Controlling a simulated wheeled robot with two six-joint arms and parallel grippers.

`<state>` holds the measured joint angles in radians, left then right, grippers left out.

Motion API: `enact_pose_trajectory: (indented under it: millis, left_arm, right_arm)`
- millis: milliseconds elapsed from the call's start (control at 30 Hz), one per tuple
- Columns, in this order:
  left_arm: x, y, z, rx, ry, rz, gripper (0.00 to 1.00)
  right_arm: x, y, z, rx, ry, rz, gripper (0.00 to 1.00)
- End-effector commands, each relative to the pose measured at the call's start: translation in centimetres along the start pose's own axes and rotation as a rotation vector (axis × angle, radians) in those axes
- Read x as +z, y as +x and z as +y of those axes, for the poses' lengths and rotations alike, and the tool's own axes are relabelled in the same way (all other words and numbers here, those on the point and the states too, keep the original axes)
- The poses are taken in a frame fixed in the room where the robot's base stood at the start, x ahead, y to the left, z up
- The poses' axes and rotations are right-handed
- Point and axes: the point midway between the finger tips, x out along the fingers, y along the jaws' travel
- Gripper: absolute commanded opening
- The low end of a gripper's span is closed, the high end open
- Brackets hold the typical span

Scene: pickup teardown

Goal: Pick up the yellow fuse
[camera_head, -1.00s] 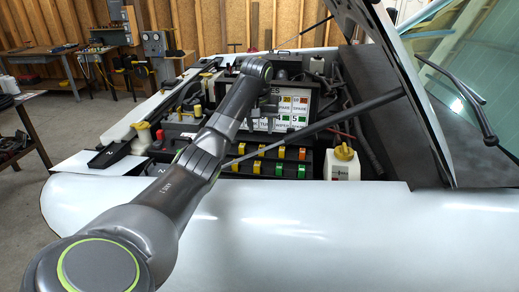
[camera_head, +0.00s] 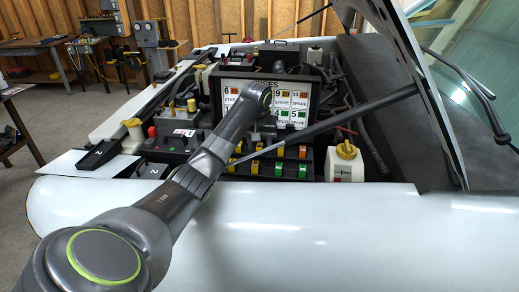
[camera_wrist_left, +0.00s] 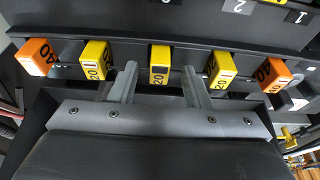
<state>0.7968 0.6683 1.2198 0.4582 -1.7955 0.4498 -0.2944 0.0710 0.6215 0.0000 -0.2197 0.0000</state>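In the left wrist view, a row of fuses sits in a black holder. A yellow fuse marked 20 (camera_wrist_left: 159,63) is in the middle, between the two fingertips of my open left gripper (camera_wrist_left: 157,80). The fingers stand apart from it on both sides. Another yellow fuse (camera_wrist_left: 94,60) is left of the left finger, and one more (camera_wrist_left: 220,65) is right of the right finger. Orange fuses marked 40 (camera_wrist_left: 37,57) are at the row's ends. In the head view, yellow fuses (camera_head: 255,167) show beside my left arm, which hides my gripper. My right gripper is not in view.
Green fuses (camera_head: 302,171) and an orange fuse (camera_head: 303,152) share the fuse box. A fuse label board (camera_head: 296,101) stands behind it. A white reservoir with a yellow cap (camera_head: 345,164) is to the right. A hood prop (camera_head: 365,106) slants across above the fuses.

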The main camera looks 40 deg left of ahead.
Motion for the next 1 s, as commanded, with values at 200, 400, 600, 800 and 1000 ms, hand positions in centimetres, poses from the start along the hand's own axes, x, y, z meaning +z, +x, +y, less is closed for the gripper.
enact_pose_trajectory:
  millis: [200, 400, 600, 800, 1000]
  left_arm:
    - [0.0, 0.0, 0.0, 0.000, 0.001, 0.000, 0.15]
    - [0.0, 0.1, 0.0, -0.001, 0.000, -0.001, 0.00]
    - [0.0, 0.1, -0.1, -0.002, 0.000, -0.002, 0.00]
    - [-0.6, -1.4, 0.0, 0.000, -0.001, 0.004, 0.00]
    - [-1.7, -5.1, 0.0, 0.002, -0.001, 0.006, 0.00]
  right_arm:
    - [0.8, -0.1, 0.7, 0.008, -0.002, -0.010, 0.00]
    - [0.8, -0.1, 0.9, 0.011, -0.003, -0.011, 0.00]
    - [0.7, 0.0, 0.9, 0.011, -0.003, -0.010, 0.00]
    - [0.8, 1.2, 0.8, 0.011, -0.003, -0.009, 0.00]
    - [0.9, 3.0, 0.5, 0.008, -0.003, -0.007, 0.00]
